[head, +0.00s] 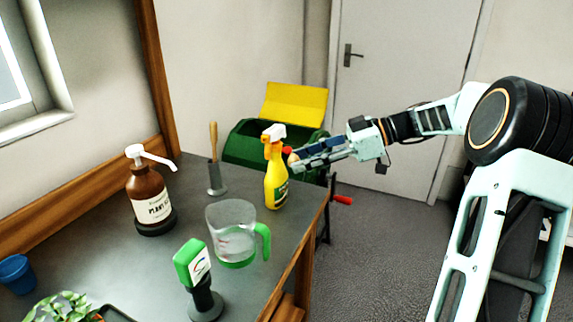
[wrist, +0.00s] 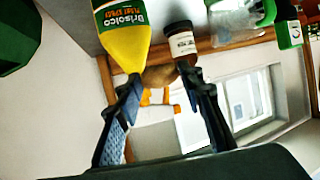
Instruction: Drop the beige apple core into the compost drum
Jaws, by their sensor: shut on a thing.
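The compost drum (head: 245,143) is green and stands on the floor past the far end of the bench, with its yellow lid (head: 296,103) raised. Part of a green surface, likely the drum, shows in the wrist view (wrist: 14,35). My gripper (head: 298,160) is shut on the beige apple core (wrist: 158,76), which sits between the fingertips in the wrist view. In the head view the core is a small spot at the fingertips (head: 292,157), beside the yellow spray bottle and in front of the drum. The drum's inside is mostly hidden.
The yellow spray bottle (head: 275,185) stands at the bench edge, very close to my fingertips. A brown pump bottle (head: 150,195), a measuring jug (head: 232,225), a green-headed device (head: 193,262) and a wooden-handled tool in a holder (head: 215,175) stand on the bench. Floor by the door is clear.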

